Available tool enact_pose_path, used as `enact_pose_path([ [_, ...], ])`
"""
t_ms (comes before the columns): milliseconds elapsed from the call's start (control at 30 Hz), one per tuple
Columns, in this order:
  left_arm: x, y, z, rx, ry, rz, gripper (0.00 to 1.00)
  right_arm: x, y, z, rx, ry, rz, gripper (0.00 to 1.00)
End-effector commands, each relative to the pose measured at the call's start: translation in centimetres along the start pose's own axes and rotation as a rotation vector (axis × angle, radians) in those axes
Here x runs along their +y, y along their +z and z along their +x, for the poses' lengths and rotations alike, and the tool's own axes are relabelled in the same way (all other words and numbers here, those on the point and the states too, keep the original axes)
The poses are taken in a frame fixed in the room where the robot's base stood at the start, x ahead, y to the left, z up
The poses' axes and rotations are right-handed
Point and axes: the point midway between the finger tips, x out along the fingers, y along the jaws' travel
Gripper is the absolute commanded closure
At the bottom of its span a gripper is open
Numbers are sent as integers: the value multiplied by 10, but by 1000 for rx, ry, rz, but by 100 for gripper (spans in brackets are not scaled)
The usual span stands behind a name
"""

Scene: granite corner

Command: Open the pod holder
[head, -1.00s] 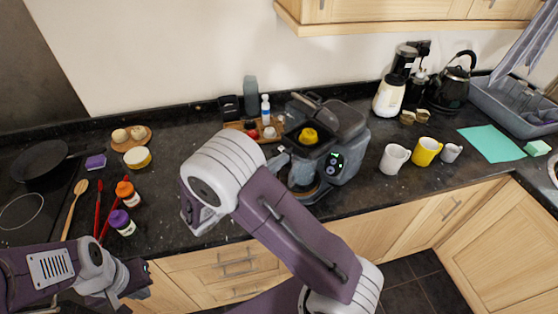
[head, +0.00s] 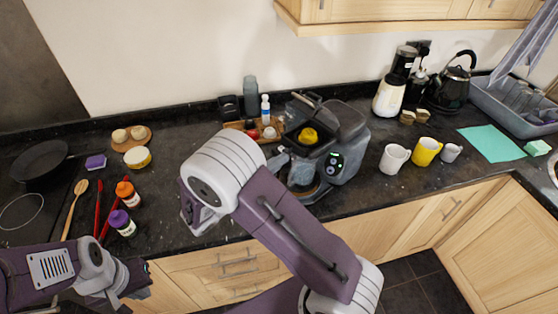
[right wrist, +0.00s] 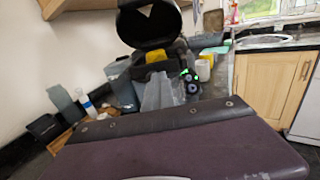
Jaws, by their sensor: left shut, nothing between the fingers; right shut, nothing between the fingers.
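The grey pod coffee machine (head: 350,150) stands on the counter right of my right arm. Its pod holder is open at the top, with a yellow pod (head: 308,135) showing inside. In the right wrist view the dark lid (right wrist: 150,28) stands raised above the yellow pod (right wrist: 156,56). My right gripper (right wrist: 160,82) is shut and empty, pointing at the machine's front; contact cannot be told. In the head view my forearm mostly hides it. My left gripper (head: 138,276) is shut and empty, low at the counter's front edge, far from the machine.
A wooden tray (head: 243,126) with bottles stands left of the machine. A white mug (head: 393,158), yellow mug (head: 426,151) and small grey cup (head: 451,152) stand to its right. An upper cabinet (head: 420,22) overhangs the back.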

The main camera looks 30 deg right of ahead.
Motion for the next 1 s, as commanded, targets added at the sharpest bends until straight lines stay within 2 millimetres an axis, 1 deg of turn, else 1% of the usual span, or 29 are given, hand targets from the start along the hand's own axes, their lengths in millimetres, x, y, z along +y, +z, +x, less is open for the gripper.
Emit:
enact_pose_path([
  [67,0,0,0,0,0,0,100,-1,0,1,-2,-4,0,100],
  [100,0,0,0,0,0,0,100,-1,0,1,-2,-4,0,96],
  [167,0,0,0,0,0,0,100,-1,1,1,-2,-4,0,80],
  [200,0,0,0,0,0,0,100,0,1,1,-2,-3,1,69],
  [233,0,0,0,0,0,0,100,0,1,1,-2,-2,1,60],
  [267,0,0,0,0,0,0,100,0,1,1,-2,-1,1,56],
  [1000,0,0,0,0,0,0,100,1,1,0,-1,2,2,56],
])
